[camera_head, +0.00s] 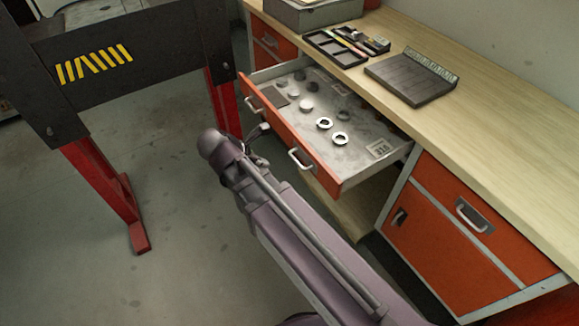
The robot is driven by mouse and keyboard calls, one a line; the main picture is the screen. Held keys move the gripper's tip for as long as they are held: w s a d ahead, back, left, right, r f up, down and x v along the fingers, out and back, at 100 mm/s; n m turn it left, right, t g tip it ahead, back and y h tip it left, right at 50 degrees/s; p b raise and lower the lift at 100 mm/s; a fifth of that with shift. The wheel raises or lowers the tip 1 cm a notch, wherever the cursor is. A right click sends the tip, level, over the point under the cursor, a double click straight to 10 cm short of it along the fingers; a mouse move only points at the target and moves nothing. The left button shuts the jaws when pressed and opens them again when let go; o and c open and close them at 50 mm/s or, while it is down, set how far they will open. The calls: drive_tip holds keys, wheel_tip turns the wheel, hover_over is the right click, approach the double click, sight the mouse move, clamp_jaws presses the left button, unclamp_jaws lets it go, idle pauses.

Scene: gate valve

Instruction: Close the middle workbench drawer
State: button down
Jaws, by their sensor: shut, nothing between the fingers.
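The middle workbench drawer (357,178) is pulled far out from under the wooden top. Its orange front faces left and carries two pale handles, one near each end. Its grey inside shows from above. My purple-grey arm reaches up from the bottom of the view, in front of the drawer. Only a small part of my gripper (262,130) shows past the arm's end, close to the drawer front between the two handles. It is shut with nothing in it. I cannot tell whether it touches the front.
Metal rings (340,139), round pieces and a label card lie in the drawer. The workbench top (480,120) holds a dark tray (336,50) and a dark flat block (410,80). An orange cabinet (440,235) stands at right. A red-legged black frame (100,180) stands left; open floor lies below.

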drive_tip(key=shift+f, duration=0.1)
drive_tip(key=w+d+r+b+x, duration=0.1)
drive_tip(key=b+x, duration=0.7)
drive_tip(key=x, duration=0.5)
drive_tip(key=shift+d+r+b, duration=0.3)
drive_tip(key=shift+d+r, duration=0.05)
idle(0.3)
drive_tip(key=shift+w, duration=0.1)
